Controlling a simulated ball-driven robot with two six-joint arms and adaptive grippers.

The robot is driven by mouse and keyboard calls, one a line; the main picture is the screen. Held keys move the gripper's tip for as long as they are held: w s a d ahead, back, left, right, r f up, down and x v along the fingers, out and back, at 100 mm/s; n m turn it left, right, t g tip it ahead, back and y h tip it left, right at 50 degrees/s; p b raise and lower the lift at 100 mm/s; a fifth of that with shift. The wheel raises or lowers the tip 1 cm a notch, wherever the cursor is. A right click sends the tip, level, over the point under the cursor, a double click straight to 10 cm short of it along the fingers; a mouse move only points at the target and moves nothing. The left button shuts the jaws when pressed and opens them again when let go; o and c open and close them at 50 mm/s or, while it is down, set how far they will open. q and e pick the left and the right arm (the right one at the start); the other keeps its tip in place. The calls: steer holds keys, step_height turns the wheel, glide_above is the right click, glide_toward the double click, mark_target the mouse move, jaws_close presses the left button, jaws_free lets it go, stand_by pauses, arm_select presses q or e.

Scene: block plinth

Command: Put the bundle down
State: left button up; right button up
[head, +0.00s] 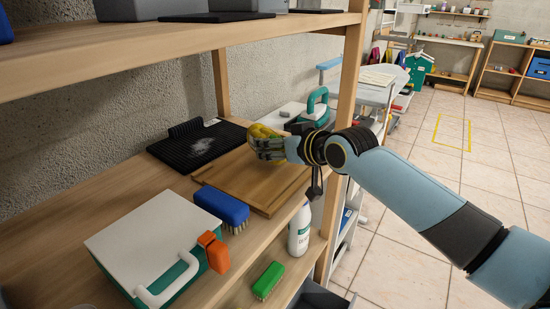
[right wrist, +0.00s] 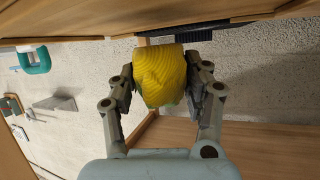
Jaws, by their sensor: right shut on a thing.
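The yellow bundle (head: 262,131) shows in the head view at the tip of my right gripper (head: 268,147), partly covered by the fingers. In the right wrist view the bundle (right wrist: 160,78) is rounded and ribbed, and sits between the two fingers of my right gripper (right wrist: 165,85). The gripper is shut on it from both sides. It is over the far part of a wooden board (head: 235,182) on the shelf; I cannot tell whether the bundle touches the board. My left gripper is not in view.
A black ribbed mat (head: 200,150) lies left of the board. A blue brush (head: 222,206), a white-lidded box (head: 150,240) with an orange clip, a green brush (head: 268,280) and a white bottle (head: 299,230) are nearer. An upper shelf (head: 190,45) and a wooden post (head: 347,85) bound the space.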

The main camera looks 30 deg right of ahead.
step_height(320, 180, down, 3)
steer(key=shift+r, duration=0.2)
steer(key=shift+f, duration=0.1)
steer(key=o, duration=1.3)
steer(key=shift+f, duration=0.1)
steer(key=shift+o, duration=0.2)
steer(key=shift+s, duration=0.1)
steer(key=shift+r, duration=0.2)
steer(key=p+v, duration=0.2)
steer(key=v, duration=1)
